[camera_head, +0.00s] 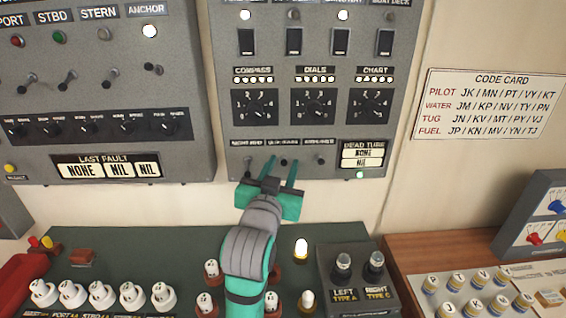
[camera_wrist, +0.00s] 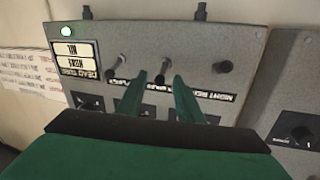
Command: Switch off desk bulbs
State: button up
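My gripper (camera_head: 284,164) is at the lower edge of the right grey wall panel (camera_head: 225,110), its two green fingers apart. In the wrist view, my gripper (camera_wrist: 160,80) has the middle toggle switch (camera_wrist: 167,63) between its fingertips, with gaps showing; I cannot tell whether a finger touches it. Similar toggles stand on either side, one at the left (camera_wrist: 114,69) and one at the right (camera_wrist: 222,66). Their small labels are partly hidden and too blurred to read surely. On the desk, one bulb (camera_head: 301,249) glows brightly; another pale bulb (camera_head: 307,299) stands nearer.
A Dead Tube display (camera_head: 362,154) reads NONE and NIL, with a green lamp (camera_head: 360,174) below. A black tube box (camera_head: 350,290) stands on the desk. Several white numbered plugs (camera_head: 102,293) crowd the desk's left front. A code card (camera_head: 488,104) hangs at right.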

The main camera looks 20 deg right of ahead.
jog(key=shift+x, duration=1.05)
grip_shut()
